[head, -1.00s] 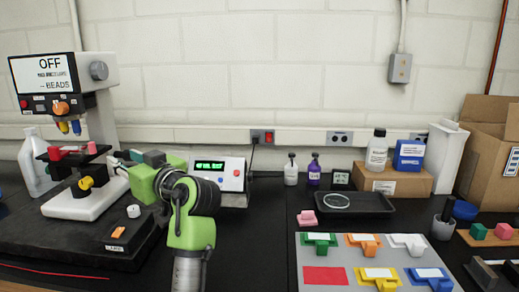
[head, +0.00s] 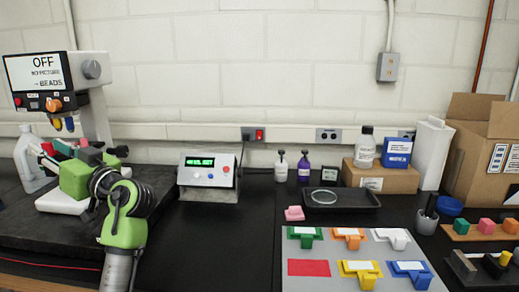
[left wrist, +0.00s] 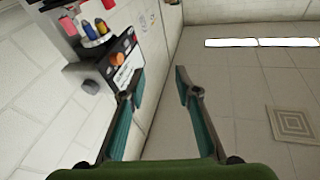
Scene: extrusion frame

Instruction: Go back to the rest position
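My left gripper (head: 84,156) is in front of the bead machine (head: 97,110) at the left of the head view, its arm rising from the bottom edge. In the left wrist view, its two fingers (left wrist: 160,80) stand apart with nothing between them. Beyond them is the machine's panel with an orange knob (left wrist: 118,58), and ceiling fills the right side. The gripper partly hides the machine's stage in the head view. My right gripper is in neither view.
A display box (head: 209,176) stands right of my left arm. Colored holders sit on a grey board (head: 340,258). A black tray (head: 342,202), bottles and a cardboard box (head: 475,160) stand farther right. Black bench between my left arm and the board is clear.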

